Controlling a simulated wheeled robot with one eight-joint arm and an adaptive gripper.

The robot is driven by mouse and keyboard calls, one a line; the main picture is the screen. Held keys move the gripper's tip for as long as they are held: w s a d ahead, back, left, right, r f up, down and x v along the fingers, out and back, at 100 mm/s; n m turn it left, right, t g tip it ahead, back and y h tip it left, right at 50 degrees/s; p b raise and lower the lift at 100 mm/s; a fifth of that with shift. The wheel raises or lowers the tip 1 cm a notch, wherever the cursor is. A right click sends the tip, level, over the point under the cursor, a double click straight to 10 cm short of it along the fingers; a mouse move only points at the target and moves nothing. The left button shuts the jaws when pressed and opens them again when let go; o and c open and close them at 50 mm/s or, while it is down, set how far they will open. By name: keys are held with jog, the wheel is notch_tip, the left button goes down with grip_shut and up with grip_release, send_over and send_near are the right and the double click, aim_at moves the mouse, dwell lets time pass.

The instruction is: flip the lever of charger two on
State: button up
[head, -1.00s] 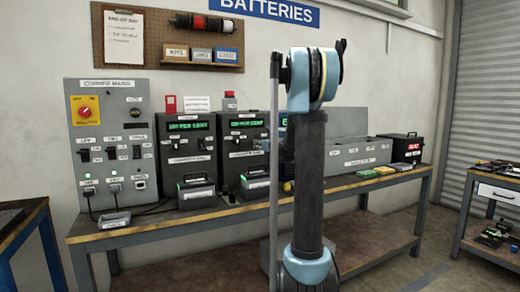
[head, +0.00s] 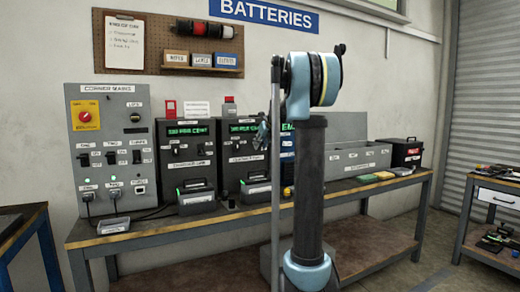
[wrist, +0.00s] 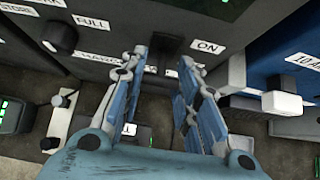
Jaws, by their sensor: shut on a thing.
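Charger two (head: 236,165) is a dark upright box on the bench in the head view, second in the row, with a green display. Its front panel (wrist: 110,18) fills the top of the wrist view, with "FULL" and "ON" labels. My gripper (wrist: 163,58) is at this panel, its blue fingers either side of a dark lever (wrist: 168,58) just left of the "ON" label. It is shut on the lever, though the contact is hard to see. In the head view my gripper (head: 262,133) is partly hidden by my arm.
Charger one (head: 187,150) stands to the left, beside the grey mains panel (head: 112,145). A blue unit (wrist: 270,50) stands close on the right. Battery packs (head: 196,197) sit at the bench front. A grey bin (head: 357,157) is farther right.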

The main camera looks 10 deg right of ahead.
jog(key=shift+w+r+g+h, duration=0.2)
jog(key=shift+r+g+h, duration=0.15)
jog(key=shift+g, duration=0.45)
jog(key=o, duration=1.1)
jog(key=v, duration=1.1)
jog(key=shift+s+d+r, duration=0.1)
jog(key=shift+s+r, duration=0.05)
jog(key=shift+r, duration=0.2)
jog(key=shift+s, duration=0.1)
